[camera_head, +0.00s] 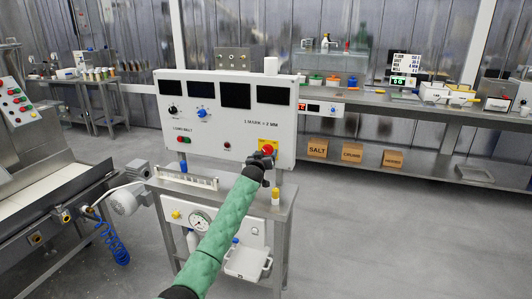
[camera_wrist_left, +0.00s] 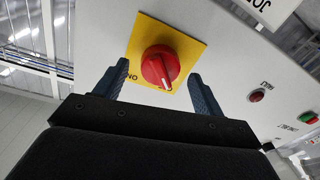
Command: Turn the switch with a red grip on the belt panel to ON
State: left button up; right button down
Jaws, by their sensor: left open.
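The red-grip switch (camera_head: 268,150) sits on a yellow plate at the lower right of the white belt panel (camera_head: 225,135). In the left wrist view the round red grip (camera_wrist_left: 160,67) shows whole on its yellow plate (camera_wrist_left: 146,35). A white mark on the grip is at its lower edge in that view, and an ON label (camera_wrist_left: 131,77) is at the plate's left. My left gripper (camera_head: 264,158) is open in front of the switch. Its two fingers stand on either side of the grip in the wrist view; contact cannot be told. My right gripper is not in view.
The panel also carries a blue knob (camera_head: 203,113), a black knob (camera_head: 173,110), push buttons and dark displays. In the wrist view a red lamp (camera_wrist_left: 257,96) lies right of the switch. A yellow-capped bottle (camera_head: 275,198) stands on the bench below. Open floor lies to the right.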

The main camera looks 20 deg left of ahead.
pick_arm(q)
jog(key=shift+w, duration=0.8)
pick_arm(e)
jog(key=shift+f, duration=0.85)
pick_arm(q)
jog(key=c, duration=1)
jog(key=shift+o, duration=0.2)
